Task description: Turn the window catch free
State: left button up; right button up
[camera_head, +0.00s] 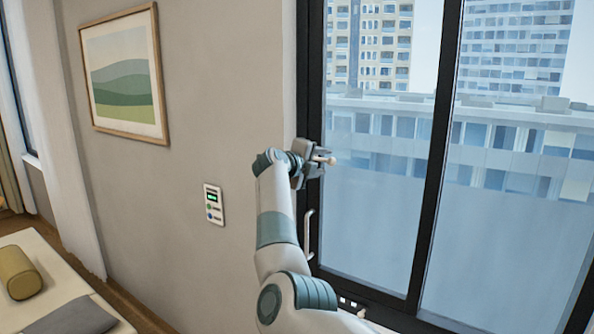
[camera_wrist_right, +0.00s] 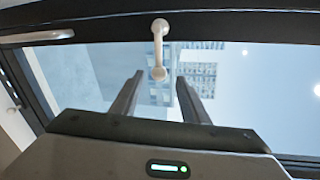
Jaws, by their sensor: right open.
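The window catch (camera_wrist_right: 158,50) is a small pale lever with rounded ends on the dark window frame. In the right wrist view it points down toward the gap between my fingers. My right gripper (camera_wrist_right: 160,82) is open, with one finger on each side of the line of the catch and nothing held. In the head view my right gripper (camera_head: 313,163) is at the window's left frame, and the pale end of the catch (camera_head: 327,160) shows just beyond it. The rest of the catch is hidden there by the gripper. My left gripper is not in view.
A pale vertical pull handle (camera_head: 309,235) is on the frame below the gripper. The window glass (camera_head: 375,200) lies to the right. A wall panel (camera_head: 213,204) and a framed picture (camera_head: 124,74) are on the left wall. A bed (camera_head: 65,285) stands at lower left.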

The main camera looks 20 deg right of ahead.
jog(key=b+v, duration=0.6)
jog(key=v, duration=0.7)
jog(key=shift+a, duration=0.2)
